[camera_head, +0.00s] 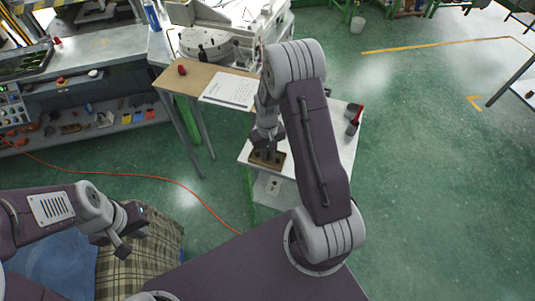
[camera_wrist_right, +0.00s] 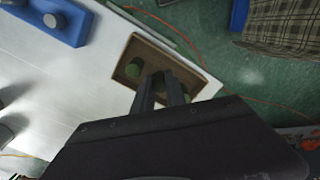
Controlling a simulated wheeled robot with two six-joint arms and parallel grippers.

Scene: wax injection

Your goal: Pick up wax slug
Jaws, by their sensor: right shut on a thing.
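A shallow brown tray (camera_wrist_right: 128,48) lies on the small white table, and it also shows in the head view (camera_head: 281,168). A green wax slug (camera_wrist_right: 133,67) stands in the tray, left of my right gripper's fingers. Part of another green piece (camera_wrist_right: 187,98) shows beside the right finger, partly covered. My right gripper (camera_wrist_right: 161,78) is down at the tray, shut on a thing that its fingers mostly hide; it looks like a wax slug. In the head view, the right gripper (camera_head: 266,148) is over the tray. My left gripper (camera_head: 130,243) hangs away from the table at lower left; its opening is unclear.
A blue block (camera_wrist_right: 55,20) with a round peg lies on the white table (camera_wrist_right: 60,80). Dark and red containers (camera_head: 354,118) stand at its right edge. A wooden table with a paper sheet (camera_head: 230,90) and a machine (camera_head: 215,40) are behind.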

